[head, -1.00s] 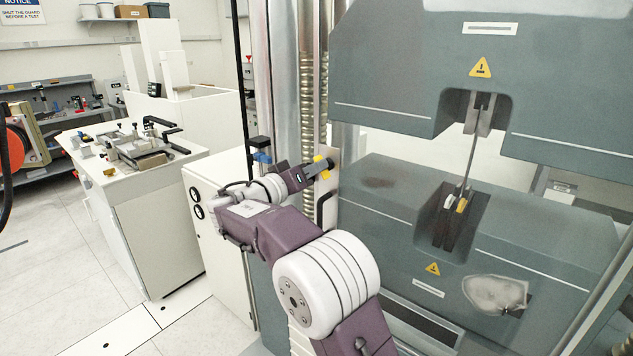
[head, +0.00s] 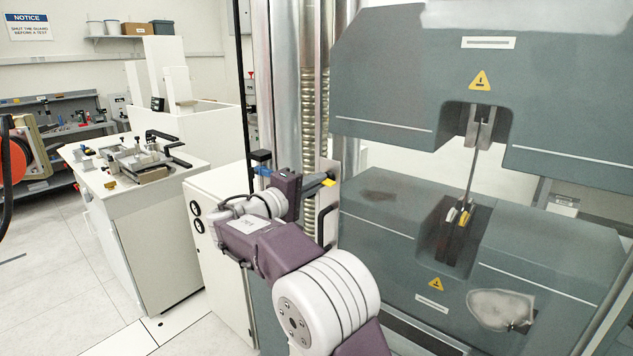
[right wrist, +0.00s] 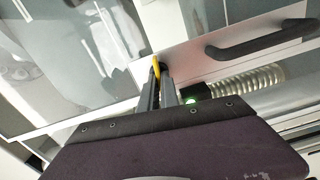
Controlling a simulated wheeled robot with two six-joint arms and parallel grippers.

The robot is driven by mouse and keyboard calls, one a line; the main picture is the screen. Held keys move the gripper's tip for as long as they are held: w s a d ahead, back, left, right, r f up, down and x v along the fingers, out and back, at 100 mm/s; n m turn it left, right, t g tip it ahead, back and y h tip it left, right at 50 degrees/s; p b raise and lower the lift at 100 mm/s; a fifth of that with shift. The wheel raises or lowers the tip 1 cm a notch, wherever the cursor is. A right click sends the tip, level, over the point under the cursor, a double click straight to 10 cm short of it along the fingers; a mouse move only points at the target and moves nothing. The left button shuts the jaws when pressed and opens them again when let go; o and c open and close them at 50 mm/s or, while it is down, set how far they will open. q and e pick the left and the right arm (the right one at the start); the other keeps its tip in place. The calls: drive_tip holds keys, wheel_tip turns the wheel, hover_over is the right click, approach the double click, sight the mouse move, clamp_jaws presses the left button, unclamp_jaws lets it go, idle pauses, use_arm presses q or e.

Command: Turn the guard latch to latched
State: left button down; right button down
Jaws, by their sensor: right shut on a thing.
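The guard latch (head: 329,183) shows as a small yellow lever on the pale guard frame, left of the test machine, in the head view. My right gripper (head: 318,180) is shut on it, with its fingers pointing right. In the right wrist view the yellow latch (right wrist: 156,64) stands between the tips of the two dark fingers (right wrist: 161,76), on a pale plate. The fingers hide most of the latch, and I cannot tell whether it is fully latched. My left gripper is out of view.
A black guard handle (head: 327,222) is just below the latch; it also shows in the right wrist view (right wrist: 255,40). A ribbed column (head: 308,110) rises behind. A specimen (head: 473,160) spans the machine's grips. A white bench (head: 130,205) with a fixture stands left.

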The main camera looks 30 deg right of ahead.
drive_tip(key=shift+r+n, duration=0.1)
drive_tip(key=shift+n, duration=0.8)
drive_tip(key=c, duration=1.6)
unclamp_jaws()
drive_tip(key=b+v, duration=0.1)
drive_tip(key=v, duration=0.8)
drive_tip(key=shift+b, duration=0.35)
